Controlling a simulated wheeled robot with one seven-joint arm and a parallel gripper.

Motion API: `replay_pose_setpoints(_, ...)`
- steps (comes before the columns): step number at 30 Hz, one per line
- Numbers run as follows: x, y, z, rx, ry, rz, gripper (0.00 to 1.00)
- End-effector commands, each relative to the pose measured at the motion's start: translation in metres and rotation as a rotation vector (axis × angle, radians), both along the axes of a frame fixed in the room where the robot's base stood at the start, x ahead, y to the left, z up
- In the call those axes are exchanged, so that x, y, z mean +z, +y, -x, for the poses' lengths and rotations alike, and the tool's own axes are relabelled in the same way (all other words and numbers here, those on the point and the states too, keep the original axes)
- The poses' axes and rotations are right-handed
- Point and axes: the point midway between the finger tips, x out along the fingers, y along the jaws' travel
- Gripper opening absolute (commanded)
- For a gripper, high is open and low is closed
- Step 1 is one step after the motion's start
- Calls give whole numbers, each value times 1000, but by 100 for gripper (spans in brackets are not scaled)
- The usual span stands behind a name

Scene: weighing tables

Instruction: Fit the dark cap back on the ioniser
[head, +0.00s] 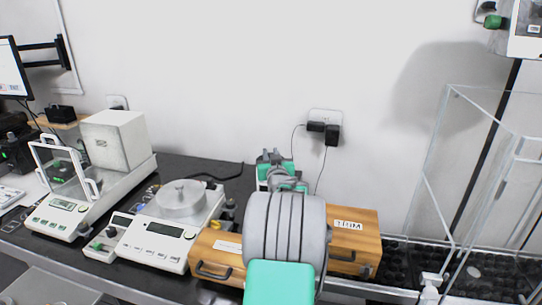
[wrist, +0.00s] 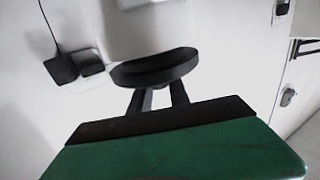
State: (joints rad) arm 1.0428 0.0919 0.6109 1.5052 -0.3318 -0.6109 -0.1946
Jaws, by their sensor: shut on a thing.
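In the wrist view my gripper (wrist: 160,90) is shut on a dark round cap (wrist: 150,73), which sits at the fingertips. A white rounded body (wrist: 155,32), which looks like the ioniser, is right beyond the cap and cut off by the top edge. The cap overlaps its end in the picture. I cannot tell whether they touch. In the head view my arm covers the middle, and I cannot make out the cap or the ioniser there.
A wooden drawer box (head: 358,230) lies behind my arm. A white balance (head: 160,240) and a larger instrument (head: 117,142) stand at left. A clear enclosure (head: 437,180) stands at right. Wall plugs (head: 325,130) with hanging cables are behind my arm.

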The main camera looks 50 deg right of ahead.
Motion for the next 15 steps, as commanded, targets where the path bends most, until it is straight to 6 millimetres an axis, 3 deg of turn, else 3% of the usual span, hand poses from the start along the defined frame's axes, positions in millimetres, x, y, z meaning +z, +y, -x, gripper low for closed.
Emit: replay_pose_setpoints(15, -9, 0, 0, 0, -1, 1, 0)
